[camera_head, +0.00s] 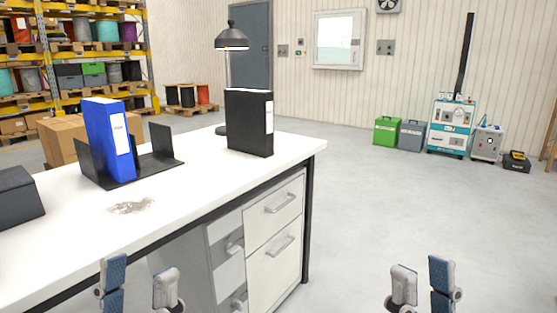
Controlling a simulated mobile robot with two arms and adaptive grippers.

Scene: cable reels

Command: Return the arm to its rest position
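My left gripper (139,284) shows at the bottom left, in front of the white desk. Its two fingers stand apart with nothing visible between them. My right gripper (423,283) shows at the bottom right, over the open floor. Its two fingers are also apart with nothing visible between them. Neither gripper appears to touch anything. The rest of both arms is below the picture.
The white desk (208,187) carries a blue binder (108,139) in a black holder (161,147), a black binder (249,124), a lamp (231,40) and a dark box (17,195).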

